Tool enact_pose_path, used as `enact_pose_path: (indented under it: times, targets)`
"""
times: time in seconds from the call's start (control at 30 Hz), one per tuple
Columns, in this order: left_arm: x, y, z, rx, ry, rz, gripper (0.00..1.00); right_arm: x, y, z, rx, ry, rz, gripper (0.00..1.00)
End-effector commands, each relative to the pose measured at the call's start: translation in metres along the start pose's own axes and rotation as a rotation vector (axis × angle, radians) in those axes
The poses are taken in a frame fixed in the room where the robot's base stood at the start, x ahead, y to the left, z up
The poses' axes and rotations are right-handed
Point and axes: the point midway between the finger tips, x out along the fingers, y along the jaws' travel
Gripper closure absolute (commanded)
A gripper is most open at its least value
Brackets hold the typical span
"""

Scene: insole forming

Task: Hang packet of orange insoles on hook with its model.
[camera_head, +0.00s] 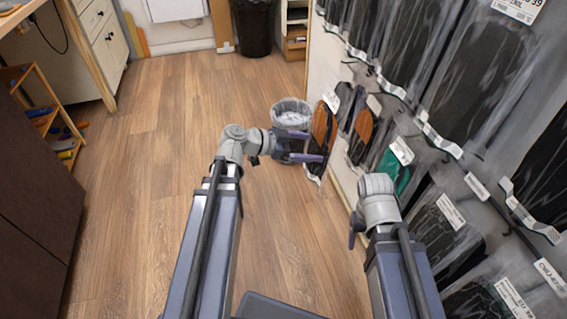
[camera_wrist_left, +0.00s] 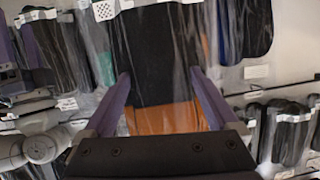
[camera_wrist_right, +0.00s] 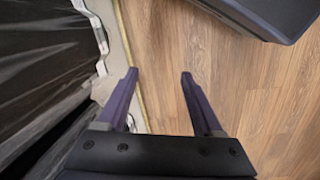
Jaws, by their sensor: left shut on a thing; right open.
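My left gripper (camera_head: 315,147) is shut on a clear packet of orange insoles (camera_head: 320,122) near the wall of hanging packets. In the left wrist view the packet (camera_wrist_left: 165,118) is between the two fingers, black above and orange below, with a white label strip at its top. Another packet with an orange part (camera_head: 363,126) hangs on the wall just right of it. The hook behind the held packet is hidden. My right gripper (camera_wrist_right: 159,76) is open and empty over the wood floor, beside the wall; in the head view its fingers are mostly hidden.
A green-insole packet (camera_head: 391,168) and several black-insole packets (camera_head: 480,75) hang along the right wall. A bin with a clear liner (camera_head: 291,112) stands behind my left gripper. A dark bin (camera_head: 254,28) stands further back. The wood floor (camera_head: 150,170) at left is clear.

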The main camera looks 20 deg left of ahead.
Motion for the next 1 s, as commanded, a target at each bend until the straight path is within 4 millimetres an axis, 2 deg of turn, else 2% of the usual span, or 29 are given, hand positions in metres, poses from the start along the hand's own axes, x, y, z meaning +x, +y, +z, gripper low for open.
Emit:
enact_pose_path:
  times: [0.03, 0.1, 0.27, 0.4, 0.53, 0.73, 1.0]
  targets:
    - [0.004, -0.013, 0.021, -0.001, 0.0, -0.001, 0.67, 0.02, -0.002, -0.001, 0.001, 0.0, 0.0, 0.25]
    - [0.004, -0.028, 0.043, 0.0, 0.001, 0.003, 0.67, 0.038, -0.004, -0.003, 0.003, 0.001, -0.001, 0.17]
    - [-0.002, -0.057, 0.085, 0.002, 0.005, 0.016, 0.67, 0.073, -0.008, -0.005, 0.008, 0.002, -0.002, 0.0]
    - [-0.008, -0.073, 0.109, 0.003, 0.008, 0.026, 0.67, 0.092, -0.01, -0.006, 0.011, 0.002, -0.002, 0.0]
    - [-0.013, -0.08, 0.118, 0.006, 0.01, 0.031, 0.67, 0.098, -0.011, -0.006, 0.013, 0.002, -0.002, 0.0]
    - [-0.015, -0.081, 0.118, 0.007, 0.011, 0.033, 0.67, 0.097, -0.01, -0.006, 0.013, 0.002, -0.002, 0.0]
    - [0.004, -0.08, 0.11, 0.007, 0.011, 0.035, 0.67, 0.097, -0.01, -0.006, 0.013, 0.002, -0.002, 0.0]
